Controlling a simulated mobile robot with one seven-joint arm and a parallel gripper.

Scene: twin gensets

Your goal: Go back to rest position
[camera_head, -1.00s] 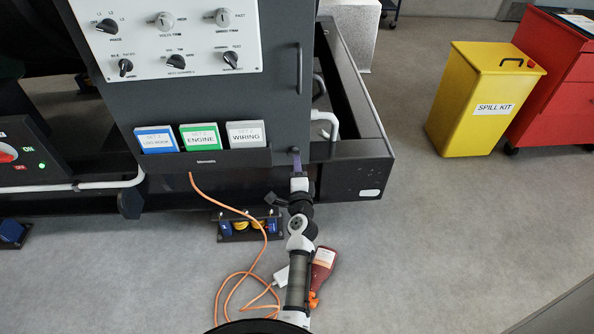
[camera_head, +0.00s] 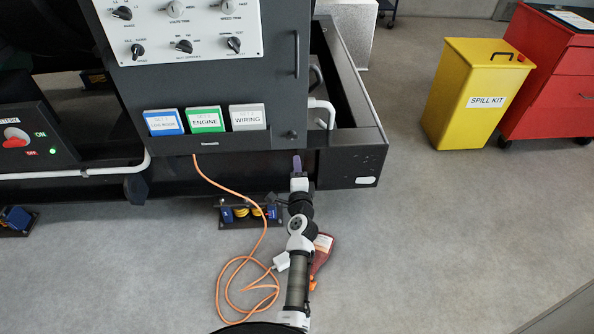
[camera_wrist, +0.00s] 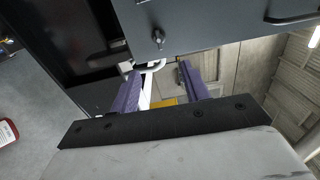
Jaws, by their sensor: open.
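My gripper (camera_head: 297,165) is at the end of my arm, in front of the lower edge of the dark genset cabinet (camera_head: 210,75) in the head view. In the wrist view its two purple fingers (camera_wrist: 160,90) stand apart with nothing held between them. The cabinet's underside and a round knob (camera_wrist: 158,36) show above the fingers there. A white bent pipe (camera_wrist: 152,66) shows beyond the fingers. I cannot tell whether the gripper touches the cabinet.
An orange cable (camera_head: 245,200) and a red bottle-like object (camera_head: 321,252) lie on the floor beside my arm. A yellow spill kit bin (camera_head: 470,100) and a red cabinet (camera_head: 548,85) stand at right. The floor (camera_head: 450,230) at lower right is clear.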

